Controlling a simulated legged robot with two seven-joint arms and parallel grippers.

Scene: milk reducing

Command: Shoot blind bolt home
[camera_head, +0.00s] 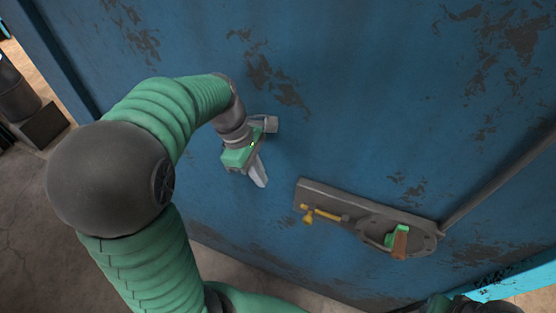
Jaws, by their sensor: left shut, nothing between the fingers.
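A dark grey lock plate (365,210) is fixed to a worn blue metal door (340,100). A yellow bolt (328,215) with a knob at its left end lies along the left part of the plate. My left gripper (261,180) is shut and empty, up and to the left of the plate, apart from the bolt. Its pale fingers point down, close in front of the blue surface.
A green and brown handle (398,241) sits on the rounded right end of the plate. A grey rod (500,182) runs from there up to the right. Dark objects (18,95) stand on the floor at far left. The blue surface between my gripper and the plate is clear.

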